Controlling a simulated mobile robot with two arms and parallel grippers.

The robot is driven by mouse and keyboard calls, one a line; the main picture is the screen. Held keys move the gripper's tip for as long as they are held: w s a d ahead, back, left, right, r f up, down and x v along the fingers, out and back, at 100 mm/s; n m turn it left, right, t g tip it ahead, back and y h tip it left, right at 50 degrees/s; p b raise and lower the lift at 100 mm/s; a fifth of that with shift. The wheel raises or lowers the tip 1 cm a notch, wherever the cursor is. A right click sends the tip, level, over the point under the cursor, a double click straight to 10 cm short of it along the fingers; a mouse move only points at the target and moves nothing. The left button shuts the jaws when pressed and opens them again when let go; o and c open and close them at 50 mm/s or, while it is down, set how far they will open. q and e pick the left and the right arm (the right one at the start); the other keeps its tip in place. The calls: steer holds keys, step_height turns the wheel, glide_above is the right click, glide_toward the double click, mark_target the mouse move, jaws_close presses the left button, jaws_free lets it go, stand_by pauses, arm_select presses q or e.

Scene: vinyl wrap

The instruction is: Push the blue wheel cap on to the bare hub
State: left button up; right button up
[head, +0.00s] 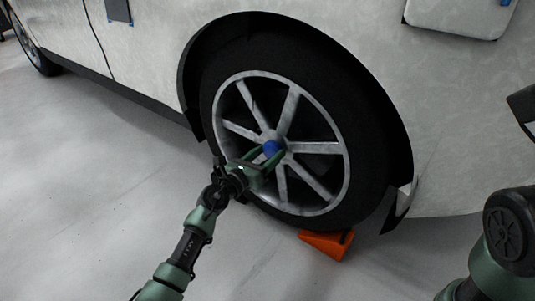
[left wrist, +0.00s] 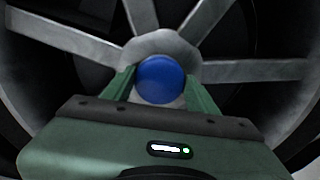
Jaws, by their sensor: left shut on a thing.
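The blue wheel cap (head: 271,147) is at the middle of the spoked wheel (head: 291,103) in the head view. My left gripper (head: 268,157) is shut on it, one green finger on each side. In the left wrist view the cap (left wrist: 160,80) shows its round blue face between the fingers of the left gripper (left wrist: 162,88). The grey hub (left wrist: 161,45) shows around and above the cap. The cap covers the hub's middle, and I cannot tell whether the two touch. My right gripper is not in view.
The black tyre (head: 366,170) surrounds the wheel under the pale car body (head: 350,40). An orange wheel chock (head: 322,246) stands on the floor against the tyre's lower right. The grey floor (head: 80,200) at left is clear.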

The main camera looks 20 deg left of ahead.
arm_select(q)
steer(key=shift+r, duration=0.1)
steer(key=o, duration=1.4)
steer(key=shift+w+d, duration=0.1)
